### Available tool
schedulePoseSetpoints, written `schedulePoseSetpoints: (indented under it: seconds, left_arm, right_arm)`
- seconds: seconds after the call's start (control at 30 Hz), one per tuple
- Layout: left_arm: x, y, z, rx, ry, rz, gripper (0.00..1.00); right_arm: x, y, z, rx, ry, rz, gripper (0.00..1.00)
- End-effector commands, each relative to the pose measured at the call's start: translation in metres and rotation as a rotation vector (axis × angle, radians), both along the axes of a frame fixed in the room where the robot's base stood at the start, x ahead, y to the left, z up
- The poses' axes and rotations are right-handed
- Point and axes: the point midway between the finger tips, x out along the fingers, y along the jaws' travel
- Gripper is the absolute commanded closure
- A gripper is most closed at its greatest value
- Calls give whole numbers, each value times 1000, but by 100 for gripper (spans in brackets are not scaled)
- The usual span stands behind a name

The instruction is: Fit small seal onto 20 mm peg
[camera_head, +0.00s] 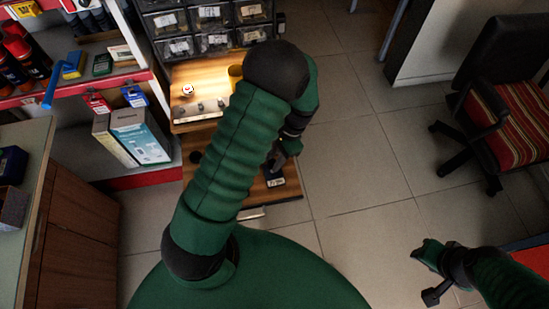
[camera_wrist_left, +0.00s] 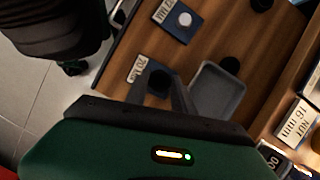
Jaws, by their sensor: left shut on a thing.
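The 20 mm peg's block, with a white 20 mm label (camera_wrist_left: 140,68), sits on the wooden board just beyond my left gripper (camera_wrist_left: 163,92) in the left wrist view. The gripper is shut on a small dark round thing (camera_wrist_left: 159,80), apparently the small seal, over or beside this block. The peg itself is hidden, so I cannot tell whether the seal is around it. In the head view my left gripper (camera_head: 279,160) is low over the board, near the labelled block (camera_head: 276,183). My right gripper (camera_head: 434,294) is at the lower right, its fingers unclear.
Another labelled block with a pale round peg (camera_wrist_left: 184,19) stands farther along the board. A grey tray (camera_wrist_left: 238,92) lies right of my gripper, with a dark round spot (camera_wrist_left: 230,65) behind it. Drawer bins (camera_head: 213,42) and a shelf (camera_head: 100,85) stand behind. An office chair (camera_head: 510,110) is right.

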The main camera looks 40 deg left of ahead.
Motion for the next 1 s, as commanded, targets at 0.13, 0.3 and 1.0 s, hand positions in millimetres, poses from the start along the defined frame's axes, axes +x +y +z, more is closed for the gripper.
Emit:
schedulePoseSetpoints:
  seconds: [0.13,0.3,1.0]
  left_arm:
    - [0,0,0,0,0,0,100]
    - [0,0,0,0,0,0,61]
    - [15,-6,44,0,-1,0,61]
  right_arm:
    - [0,0,0,0,0,0,64]
    - [0,0,0,0,0,0,64]
    - [0,0,42,0,0,0,64]
